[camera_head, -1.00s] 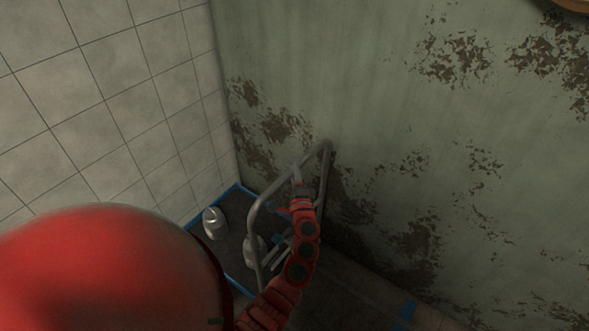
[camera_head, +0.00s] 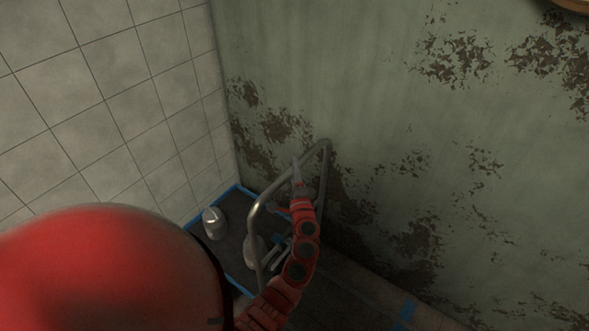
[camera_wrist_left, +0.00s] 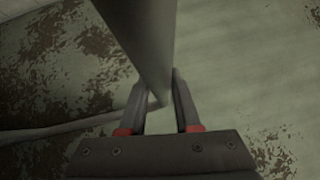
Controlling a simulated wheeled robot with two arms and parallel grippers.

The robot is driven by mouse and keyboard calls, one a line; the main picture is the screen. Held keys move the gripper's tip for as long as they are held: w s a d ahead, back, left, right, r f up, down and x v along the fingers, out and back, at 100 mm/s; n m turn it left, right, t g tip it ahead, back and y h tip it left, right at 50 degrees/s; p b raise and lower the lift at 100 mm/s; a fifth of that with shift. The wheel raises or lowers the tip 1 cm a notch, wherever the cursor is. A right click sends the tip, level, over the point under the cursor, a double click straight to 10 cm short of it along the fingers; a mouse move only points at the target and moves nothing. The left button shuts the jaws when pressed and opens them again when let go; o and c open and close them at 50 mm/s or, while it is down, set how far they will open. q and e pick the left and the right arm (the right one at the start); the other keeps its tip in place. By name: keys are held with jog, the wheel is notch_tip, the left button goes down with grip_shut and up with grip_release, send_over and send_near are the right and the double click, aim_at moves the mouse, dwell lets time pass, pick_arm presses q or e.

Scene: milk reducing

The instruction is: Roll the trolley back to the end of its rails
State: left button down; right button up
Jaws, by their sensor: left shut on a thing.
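The trolley's grey tubular handle (camera_head: 325,172) rises in the middle of the head view, close to the peeling wall. My left gripper (camera_head: 297,172) is at its upper bar. In the left wrist view, my left gripper (camera_wrist_left: 161,92) has one finger on each side of the grey bar (camera_wrist_left: 150,45) and is shut on it. The trolley's lower part is mostly hidden behind my red arm, and I cannot make out the rails. My right gripper is not in view.
A dark blue-edged surface (camera_head: 233,245) lies in the corner below the handle, with a small metal container (camera_head: 213,222) on it. A tiled wall (camera_head: 110,110) stands at left and a peeling green wall (camera_head: 380,110) behind. A blue patch (camera_head: 406,310) shows on the floor.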

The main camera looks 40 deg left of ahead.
pick_arm(q)
jog(key=shift+a+b, duration=0.45)
jog(key=shift+a, duration=0.4)
jog(key=c, duration=1)
grip_release()
jog(key=shift+c, duration=0.2)
jog(key=o, duration=0.4)
jog(key=shift+a, duration=0.15)
